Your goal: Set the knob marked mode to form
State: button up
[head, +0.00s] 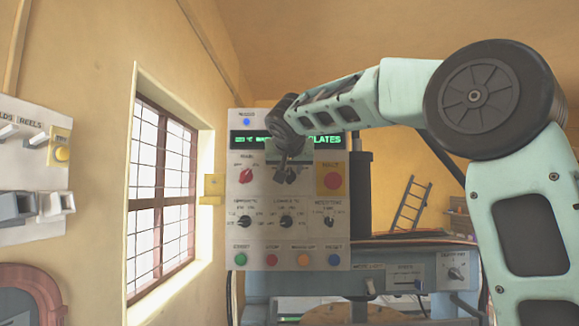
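A pale control panel (258,215) stands upright ahead of me. My gripper (285,174) is at its upper middle, between a red knob (246,175) and a red button on a yellow plate (332,181). Dark shapes at my fingertips could be fingers, a dark knob, or both; I cannot tell them apart. The label above that spot is mostly covered by my arm, so I cannot read mode or form there. Black knobs at the lower left (244,221), lower middle (286,221) and lower right (328,221) have labels too small to read surely.
A green-lettered display (250,140) is partly behind my arm. Coloured buttons, including a green one (240,260), line the panel's bottom. A blue-grey machine (420,262) stands below and right. A barred window (160,200) is at the left.

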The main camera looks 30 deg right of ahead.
grip_shut()
jog(key=shift+f+b, duration=0.15)
jog(key=shift+b, duration=0.4)
jog(key=m+b, duration=0.1)
jog(key=b, duration=0.1)
jog(key=m+t+y+b, duration=0.1)
jog(key=b, duration=0.1)
jog(key=d+m+b, duration=0.1)
jog(key=b, duration=0.1)
jog(key=shift+s+f+t+y, duration=0.3)
jog(key=shift+f+y, duration=0.05)
jog(key=shift+y, duration=0.05)
jog(key=m+b, duration=0.1)
jog(key=b, duration=0.1)
jog(key=m+t+y+b, duration=0.1)
jog(key=m+b, duration=0.1)
jog(key=b, duration=0.1)
jog(key=shift+s+d+f, duration=0.1)
jog(key=shift+s+d, duration=0.1)
jog(key=shift+m+t+b, duration=0.5)
jog(key=shift+m+b, duration=0.2)
jog(key=shift+b, duration=0.05)
jog(key=shift+d+y, duration=0.1)
jog(key=shift+y, duration=0.2)
